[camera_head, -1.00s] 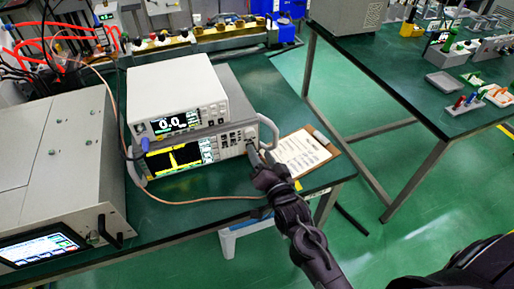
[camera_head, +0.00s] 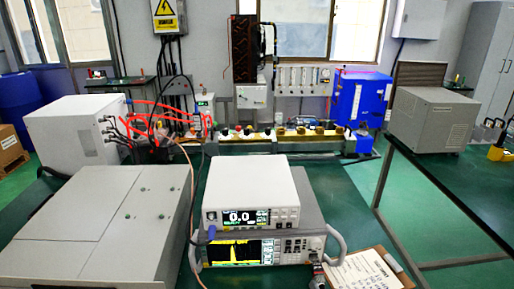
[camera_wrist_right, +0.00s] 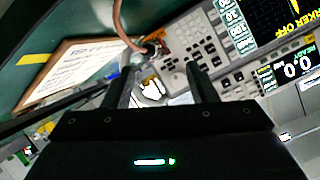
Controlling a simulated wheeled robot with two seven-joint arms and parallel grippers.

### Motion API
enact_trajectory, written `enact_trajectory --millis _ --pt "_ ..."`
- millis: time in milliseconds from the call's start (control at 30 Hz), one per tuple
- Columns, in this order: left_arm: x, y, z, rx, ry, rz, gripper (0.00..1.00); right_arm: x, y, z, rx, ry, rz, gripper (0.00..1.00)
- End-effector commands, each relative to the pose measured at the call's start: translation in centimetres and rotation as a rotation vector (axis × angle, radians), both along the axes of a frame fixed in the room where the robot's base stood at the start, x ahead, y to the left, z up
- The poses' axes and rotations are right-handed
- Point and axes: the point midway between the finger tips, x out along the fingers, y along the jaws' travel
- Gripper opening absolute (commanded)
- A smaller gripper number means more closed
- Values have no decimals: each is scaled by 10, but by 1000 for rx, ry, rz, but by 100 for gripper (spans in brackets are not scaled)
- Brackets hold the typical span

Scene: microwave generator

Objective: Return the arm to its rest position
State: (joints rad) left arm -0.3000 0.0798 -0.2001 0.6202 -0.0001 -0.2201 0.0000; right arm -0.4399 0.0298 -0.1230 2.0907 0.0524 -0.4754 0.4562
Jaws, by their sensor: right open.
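My right gripper (camera_wrist_right: 155,78) is open in the right wrist view, its two dark fingers apart. Beyond the fingertips is the front panel of the lower grey instrument (camera_wrist_right: 190,62), with a cable connector (camera_wrist_right: 150,46) on it. The fingers appear clear of the connector; the exact distance is hard to tell. In the head view, the lower instrument (camera_head: 300,246) stands under a white meter (camera_head: 252,190) reading 0.0. A small dark part shows at the bottom edge by its lower right corner; I cannot tell whether it is my gripper. My left gripper is not in view.
A clipboard with paper (camera_head: 365,272) lies right of the instruments; it also shows in the wrist view (camera_wrist_right: 75,68). A large grey cabinet (camera_head: 95,225) stands left. A second table with a grey box (camera_head: 432,118) is at right, across a green floor gap.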

Motion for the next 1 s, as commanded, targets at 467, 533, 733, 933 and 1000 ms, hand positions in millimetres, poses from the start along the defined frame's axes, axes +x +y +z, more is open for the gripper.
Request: enact_trajectory --millis 467,533,733,933,1000 --pt "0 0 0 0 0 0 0 -116 -10 -11 -370 594 297 52" --pt "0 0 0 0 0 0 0 -129 -12 -10 -400 648 331 52" --pt "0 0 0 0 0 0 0 -166 -17 -3 -472 788 425 52" --pt "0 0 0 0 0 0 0 -159 -16 -49 -476 824 443 52" --pt "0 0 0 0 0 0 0 -156 -16 -68 -475 831 445 52"
